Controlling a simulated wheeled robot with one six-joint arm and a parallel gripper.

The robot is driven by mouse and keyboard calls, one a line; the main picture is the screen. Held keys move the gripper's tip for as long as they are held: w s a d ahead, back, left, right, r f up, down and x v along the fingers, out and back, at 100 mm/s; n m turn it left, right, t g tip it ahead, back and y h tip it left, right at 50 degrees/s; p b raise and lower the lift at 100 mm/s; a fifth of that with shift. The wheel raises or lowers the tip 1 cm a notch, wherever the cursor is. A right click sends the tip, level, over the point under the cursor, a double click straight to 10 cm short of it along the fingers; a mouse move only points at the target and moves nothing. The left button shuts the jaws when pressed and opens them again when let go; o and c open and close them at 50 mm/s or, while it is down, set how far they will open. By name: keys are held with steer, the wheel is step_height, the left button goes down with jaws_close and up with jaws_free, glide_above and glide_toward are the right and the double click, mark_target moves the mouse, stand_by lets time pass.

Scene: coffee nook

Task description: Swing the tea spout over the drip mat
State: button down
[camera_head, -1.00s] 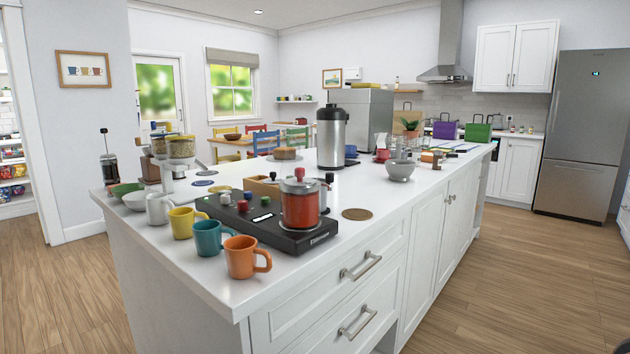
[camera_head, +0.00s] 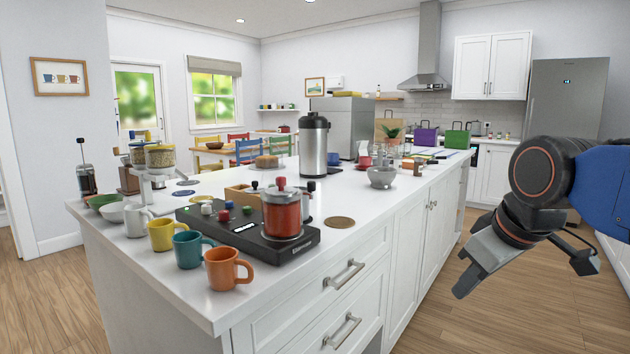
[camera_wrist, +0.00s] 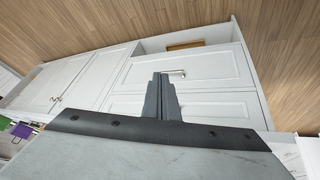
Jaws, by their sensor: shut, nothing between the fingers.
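A tall silver airpot (camera_head: 314,148) with a black top stands upright mid-counter in the head view. A small dark part juts from its right side, too small to tell whether it is the tea spout. A round brown mat (camera_head: 341,222) lies bare nearer the front edge. My gripper (camera_head: 466,290) is shut and empty, off the counter's right side, well apart from the airpot. The wrist view shows the shut fingers (camera_wrist: 163,80) against the drawer fronts, with neither spout nor airpot identifiable.
A black brewer base (camera_head: 246,232) carries a red pot (camera_head: 283,210). Several mugs line the near left edge, including an orange mug (camera_head: 226,268). A grey bowl (camera_head: 381,177) stands right of the airpot. The floor (camera_head: 440,325) right of the island is clear.

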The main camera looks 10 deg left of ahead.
steer(key=w+a+r+n+y, duration=0.2)
steer(key=w+a+r+n, duration=0.3)
steer(key=a+r, duration=0.65)
steer(key=w+a+r+n+y, duration=0.1)
steer(key=w+a+r+n, duration=0.45)
steer(key=a+r, duration=0.55)
steer(key=w+r+x, duration=0.1)
steer(key=w+x, duration=0.1)
steer(key=x, duration=1.1)
steer(key=shift+w+a+r, duration=0.15)
steer(key=shift+w+a, duration=0.1)
steer(key=shift+a, duration=0.15)
steer(key=shift+w+n+y, duration=0.1)
steer(key=shift+n+y, duration=0.15)
steer(key=shift+y, duration=0.05)
